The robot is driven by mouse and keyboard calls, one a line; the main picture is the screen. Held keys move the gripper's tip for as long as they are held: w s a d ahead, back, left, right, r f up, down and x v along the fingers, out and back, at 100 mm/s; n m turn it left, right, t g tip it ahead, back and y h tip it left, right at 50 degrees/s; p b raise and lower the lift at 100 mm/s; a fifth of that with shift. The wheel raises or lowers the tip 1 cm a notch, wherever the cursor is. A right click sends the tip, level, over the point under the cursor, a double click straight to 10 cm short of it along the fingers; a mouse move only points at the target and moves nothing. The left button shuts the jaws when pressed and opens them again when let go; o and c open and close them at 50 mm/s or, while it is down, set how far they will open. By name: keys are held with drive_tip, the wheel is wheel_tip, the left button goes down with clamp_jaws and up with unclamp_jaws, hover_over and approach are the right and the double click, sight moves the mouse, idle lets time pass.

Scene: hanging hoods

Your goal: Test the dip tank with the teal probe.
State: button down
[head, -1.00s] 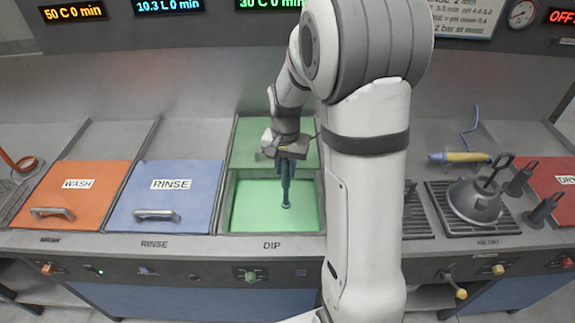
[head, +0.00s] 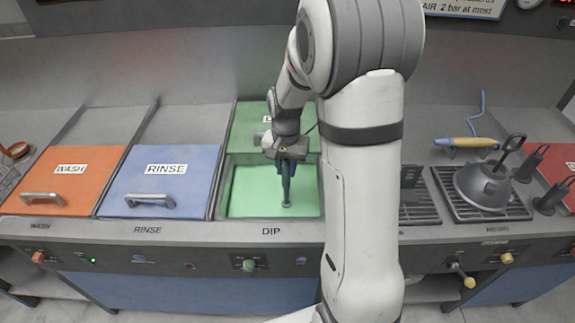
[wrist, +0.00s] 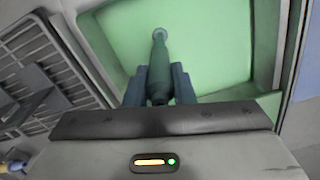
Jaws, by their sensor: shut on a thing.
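The dip tank (head: 245,200) is uncovered, with a light green inside, above the DIP label. Its darker green lid (head: 250,118) lies behind the opening. My gripper (head: 285,163) is over the tank, shut on the teal probe (head: 287,196), which points down. In the wrist view the probe (wrist: 159,60) runs from between the fingers (wrist: 160,88) towards the green tank (wrist: 215,50). Its round tip shows against the green; I cannot tell whether it touches the liquid or bottom.
The orange WASH lid (head: 75,183) and blue RINSE lid (head: 180,185) are closed at left. A grey hood (head: 487,185) stands on a grate at right, with a yellow-handled tool (head: 468,142) behind it. A green knob (head: 248,265) is on the front panel.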

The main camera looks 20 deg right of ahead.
sight(286, 179)
drive_tip(key=shift+f+b, duration=1.55)
drive_tip(key=shift+f, duration=0.8)
drive_tip(key=shift+r, duration=0.1)
idle(0.9)
wheel_tip(286, 179, up, 15)
drive_tip(key=p, duration=1)
drive_tip(key=shift+w, duration=0.1)
